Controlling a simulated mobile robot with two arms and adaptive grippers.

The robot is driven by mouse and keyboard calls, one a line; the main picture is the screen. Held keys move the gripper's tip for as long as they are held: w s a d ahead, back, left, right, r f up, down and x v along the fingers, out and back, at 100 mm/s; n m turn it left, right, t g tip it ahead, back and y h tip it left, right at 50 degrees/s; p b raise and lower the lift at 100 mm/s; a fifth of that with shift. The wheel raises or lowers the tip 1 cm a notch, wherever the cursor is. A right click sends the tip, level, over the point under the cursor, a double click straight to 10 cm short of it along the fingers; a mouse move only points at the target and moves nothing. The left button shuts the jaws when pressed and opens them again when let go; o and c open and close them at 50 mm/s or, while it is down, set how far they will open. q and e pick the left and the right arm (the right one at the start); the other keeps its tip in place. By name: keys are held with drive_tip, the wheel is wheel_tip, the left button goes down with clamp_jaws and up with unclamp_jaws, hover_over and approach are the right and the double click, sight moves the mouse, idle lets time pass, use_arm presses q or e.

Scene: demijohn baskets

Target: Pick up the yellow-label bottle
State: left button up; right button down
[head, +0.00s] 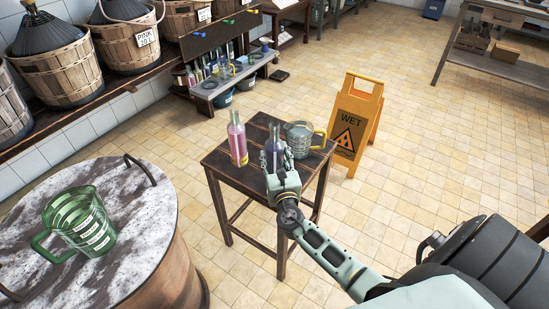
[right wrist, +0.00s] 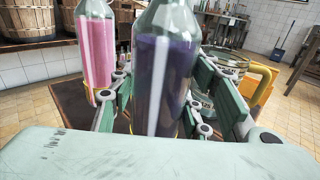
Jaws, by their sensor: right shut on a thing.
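A bottle of pink liquid (head: 237,138) with a yellow band low on it stands upright on the small dark wooden table (head: 222,162). A bottle of dark purple liquid (head: 270,146) is to its right, upright and partly hidden by my gripper. My right gripper (head: 280,165) is shut on the purple bottle. In the right wrist view the purple bottle (right wrist: 164,75) is between the fingers, its lower end mostly hidden. The pink bottle (right wrist: 97,45) is left of the fingers there. I cannot tell whether the purple bottle touches the table. My left gripper is out of view.
A glass mug with a yellow handle (head: 303,138) stands close right of the purple bottle. A yellow wet-floor sign (head: 352,122) stands behind the table. A green jug (head: 82,222) is on a barrel (head: 140,215) at left. Open tiled floor lies around the table.

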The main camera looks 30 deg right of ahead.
sight(274, 147)
drive_tip(key=shift+r+p, duration=0.85)
drive_tip(key=shift+r, duration=1.25)
drive_tip(key=s+d+r+p, duration=0.1)
drive_tip(key=s+d+r, duration=0.1)
drive_tip(key=d, duration=0.3)
drive_tip(key=s+d+r+p, duration=0.1)
drive_tip(key=s+d+r, duration=0.1)
drive_tip(key=d+r, duration=0.2)
drive_tip(key=shift+s+d+r, duration=0.35)
drive_tip(key=shift+d+r, duration=0.05)
drive_tip(key=shift+d, duration=0.3)
